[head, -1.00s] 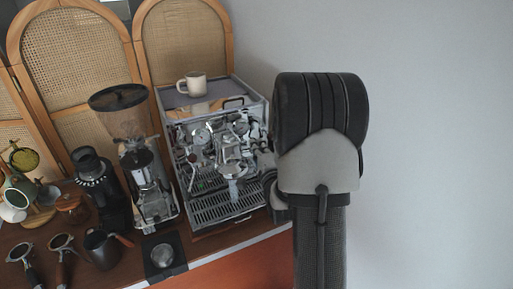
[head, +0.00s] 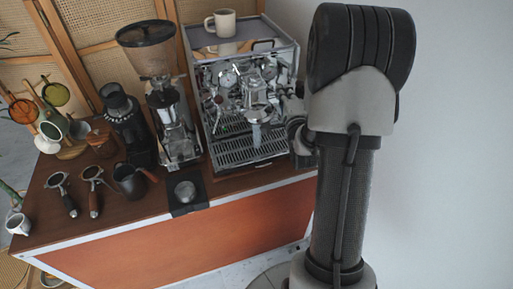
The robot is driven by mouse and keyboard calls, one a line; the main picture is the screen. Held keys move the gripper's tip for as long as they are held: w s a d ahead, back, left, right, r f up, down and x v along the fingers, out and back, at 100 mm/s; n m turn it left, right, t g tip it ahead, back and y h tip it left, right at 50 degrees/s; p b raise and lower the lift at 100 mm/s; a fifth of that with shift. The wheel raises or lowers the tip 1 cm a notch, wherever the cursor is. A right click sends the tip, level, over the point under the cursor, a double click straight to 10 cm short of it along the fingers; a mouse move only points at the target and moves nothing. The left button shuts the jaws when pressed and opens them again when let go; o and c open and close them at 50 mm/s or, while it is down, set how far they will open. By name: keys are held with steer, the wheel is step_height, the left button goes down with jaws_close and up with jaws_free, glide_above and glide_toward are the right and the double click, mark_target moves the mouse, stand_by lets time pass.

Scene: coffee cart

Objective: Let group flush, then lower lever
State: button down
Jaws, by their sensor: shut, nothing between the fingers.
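The chrome espresso machine (head: 287,72) stands at the right end of the cart. Its group (head: 257,95) sits at the middle of its front, above the drip tray (head: 232,153). A pale upright streak (head: 256,134) shows below the group; I cannot tell whether it is running water. The group's lever is too small and cluttered among chrome to tell its position. My arm (head: 345,190) rises in front on the right, and a dark joint of it (head: 301,143) is beside the machine's right front.
A grinder (head: 172,120) stands left of the machine. A tamping mat (head: 178,208), a dark pitcher (head: 128,182) and two portafilters (head: 58,181) (head: 93,175) are along the front. A cup (head: 222,22) sits on the machine. A wall is close on the right.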

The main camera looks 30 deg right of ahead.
steer(key=shift+f, duration=0.1)
step_height(320, 180, down, 9)
steer(key=b, duration=1)
steer(key=shift+f, duration=0.15)
steer(key=p+v, duration=0.7)
steer(key=v, duration=0.1)
steer(key=shift+s+r+p, duration=0.25)
steer(key=shift+r+p, duration=0.1)
steer(key=shift+a, duration=0.1)
